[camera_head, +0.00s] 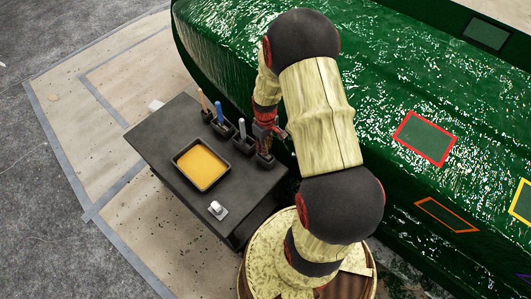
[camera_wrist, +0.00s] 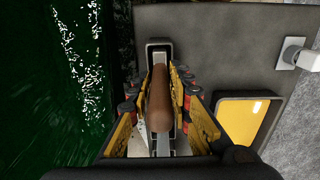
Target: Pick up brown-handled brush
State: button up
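The brown handle (camera_wrist: 159,100) of the brush points up toward my wrist camera. It stands between the two yellow-padded fingers of my gripper (camera_wrist: 161,85). The pads sit close on both sides of the handle; whether they press on it I cannot tell. The brush's lower end is hidden below, at a dark holder (camera_wrist: 149,49). In the head view my gripper (camera_head: 268,131) is low over the right end of the row of holders, and the brown handle is hidden by it.
The dark table (camera_head: 154,139) carries a tray (camera_head: 188,180) of yellow liquid and a small white object (camera_head: 217,209). Other brushes stand left of my gripper: tan-handled (camera_head: 203,100), blue-handled (camera_head: 219,111) and grey-handled (camera_head: 242,129). The green hull (camera_head: 215,50) rises close behind.

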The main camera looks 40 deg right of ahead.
grip_shut()
